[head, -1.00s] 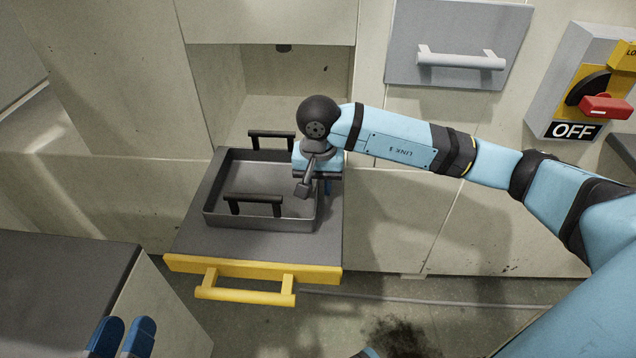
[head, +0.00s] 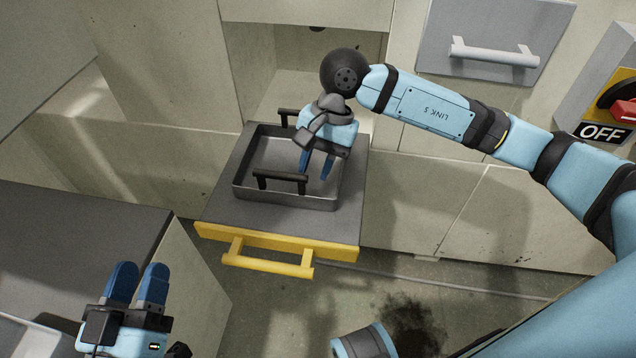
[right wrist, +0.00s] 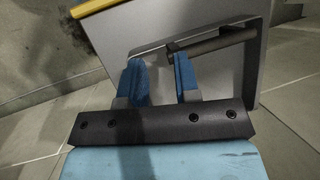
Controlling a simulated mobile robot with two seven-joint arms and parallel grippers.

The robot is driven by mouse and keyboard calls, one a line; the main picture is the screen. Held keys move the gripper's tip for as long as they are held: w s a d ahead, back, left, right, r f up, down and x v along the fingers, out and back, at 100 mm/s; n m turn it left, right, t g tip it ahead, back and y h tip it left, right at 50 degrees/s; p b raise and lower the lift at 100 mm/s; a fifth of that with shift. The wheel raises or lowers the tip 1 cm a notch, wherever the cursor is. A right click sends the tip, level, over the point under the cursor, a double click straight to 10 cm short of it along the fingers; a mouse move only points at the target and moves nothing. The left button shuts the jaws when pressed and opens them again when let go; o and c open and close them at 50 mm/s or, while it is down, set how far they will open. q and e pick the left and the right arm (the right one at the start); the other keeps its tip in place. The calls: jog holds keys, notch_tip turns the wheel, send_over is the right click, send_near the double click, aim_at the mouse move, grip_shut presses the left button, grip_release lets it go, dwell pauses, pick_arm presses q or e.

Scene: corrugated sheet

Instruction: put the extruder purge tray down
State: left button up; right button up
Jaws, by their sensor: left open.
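The extruder purge tray (head: 262,190) is a shallow grey metal pan with a black bar handle at its near side and another at its far side. It sits flat on the grey pulled-out shelf (head: 225,212). My right gripper (head: 317,172) is over the right part of the tray, fingers pointing down and apart, with nothing between them. In the right wrist view its two blue fingers (right wrist: 161,78) are spread, and a tray handle (right wrist: 215,46) lies beyond them, clear of the grip. My left gripper (head: 137,283) is open and empty at the lower left.
The shelf has a yellow front with a yellow bar handle (head: 267,262). A dark-topped cabinet (head: 75,225) stands at the left. A grey panel with a white handle (head: 495,53) and an OFF switch box (head: 600,132) are at the upper right. Open floor lies in front of the shelf.

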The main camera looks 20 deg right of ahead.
jog(key=s+a+r+m+g+y, duration=0.2)
jog(key=s+a+m+g+y, duration=0.15)
jog(key=s+a+y, duration=0.5)
jog(key=s+a+r+m+t+y, duration=0.2)
jog(key=r+m+t+y, duration=0.35)
jog(key=m, duration=0.65)
jog(key=s+a+r+m+t+y, duration=0.2)
jog(key=r+m+t+y, duration=0.4)
jog(key=m, duration=0.6)
jog(key=d+f+m+t+h, duration=0.2)
jog(key=m+h, duration=0.3)
jog(key=m, duration=0.6)
jog(key=w+d+f+m+t+h, duration=0.1)
jog(key=f+m+t+h, duration=0.4)
jog(key=m, duration=0.6)
jog(key=d+f+m+t+h, duration=0.3)
jog(key=f+m+t+h, duration=0.1)
jog(key=m, duration=0.7)
jog(key=shift+w+h, duration=0.15)
jog(key=shift+h, duration=0.45)
jog(key=shift+m, duration=0.25)
